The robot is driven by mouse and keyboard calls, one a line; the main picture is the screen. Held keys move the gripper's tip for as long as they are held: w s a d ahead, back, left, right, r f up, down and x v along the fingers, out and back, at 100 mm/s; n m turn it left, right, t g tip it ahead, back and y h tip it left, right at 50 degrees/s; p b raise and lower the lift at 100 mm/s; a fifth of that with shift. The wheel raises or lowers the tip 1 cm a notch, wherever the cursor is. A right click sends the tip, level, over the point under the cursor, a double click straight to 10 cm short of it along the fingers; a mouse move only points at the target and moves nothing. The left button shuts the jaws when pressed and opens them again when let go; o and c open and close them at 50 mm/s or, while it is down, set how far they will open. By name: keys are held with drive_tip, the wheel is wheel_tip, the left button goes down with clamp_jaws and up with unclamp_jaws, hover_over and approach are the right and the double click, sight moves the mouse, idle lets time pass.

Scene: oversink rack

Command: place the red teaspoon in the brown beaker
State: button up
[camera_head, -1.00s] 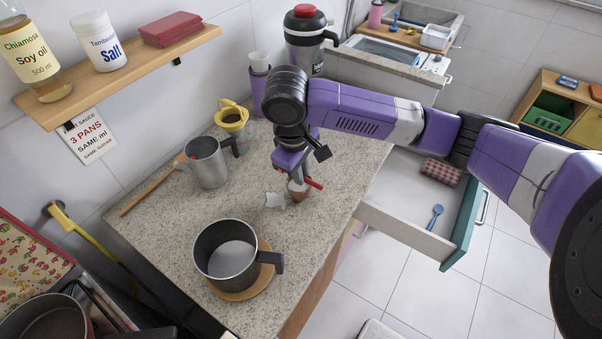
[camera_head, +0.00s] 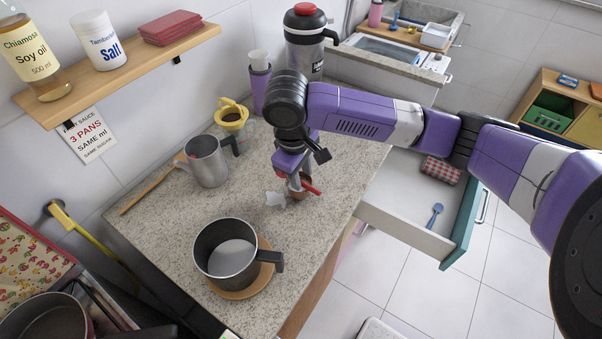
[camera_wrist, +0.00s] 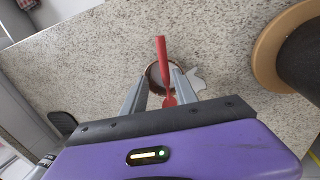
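The brown beaker (camera_head: 297,194) stands on the counter below my gripper (camera_head: 298,180). In the wrist view its brown rim (camera_wrist: 150,75) shows between my fingers. The red teaspoon (camera_head: 311,187) is at the beaker's mouth and sticks out to the right in the head view. In the wrist view the teaspoon (camera_wrist: 162,55) runs across the mouth, one end beyond the rim and the wider end near my palm. My fingers are apart, with gaps on both sides of the teaspoon. I cannot tell whether any part of it is inside the beaker.
A small pale flat piece (camera_head: 275,199) lies beside the beaker. A dark saucepan (camera_head: 226,255) on a round wooden board stands in front, a grey jug (camera_head: 207,162) to the left. The open drawer (camera_head: 405,195) is to the right, below the counter.

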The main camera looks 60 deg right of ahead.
wheel_tip(320, 180, up, 12)
drive_tip(key=a, duration=0.2)
drive_tip(key=shift+a, duration=0.1)
idle(0.6)
